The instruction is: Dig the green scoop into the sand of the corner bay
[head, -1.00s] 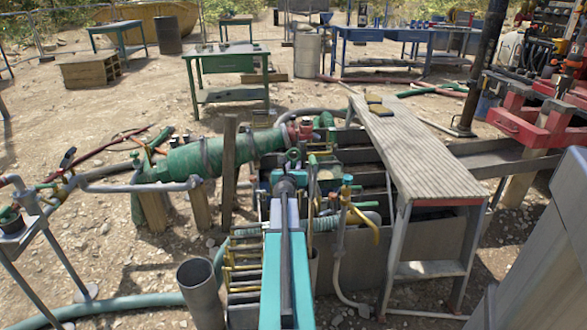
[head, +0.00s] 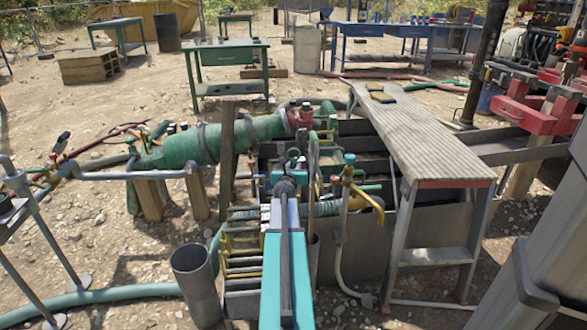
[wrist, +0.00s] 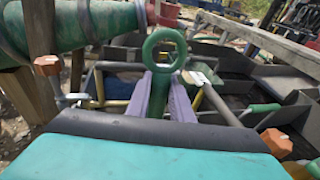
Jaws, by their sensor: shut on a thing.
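My gripper (wrist: 156,98) is shut on the green scoop (wrist: 165,50). The scoop's ring-shaped top and green stem stand up between the two pale fingers in the wrist view. Its digging end is hidden. In the head view my gripper (head: 285,185) is at the near side of the grey tank (head: 375,238), with the green ring just beyond it. The tank has several dark bays split by grey walls; they also show in the wrist view (wrist: 240,85). I cannot tell which is the corner bay, and no sand is clearly visible.
A ribbed walkway (head: 430,140) crosses above the tank on the right. A fat green pipe (head: 190,147) lies to the left. Upright pipes and a yellow-handled valve (head: 365,195) stand close right of my arm. A grey open cylinder (head: 195,283) stands at the near left.

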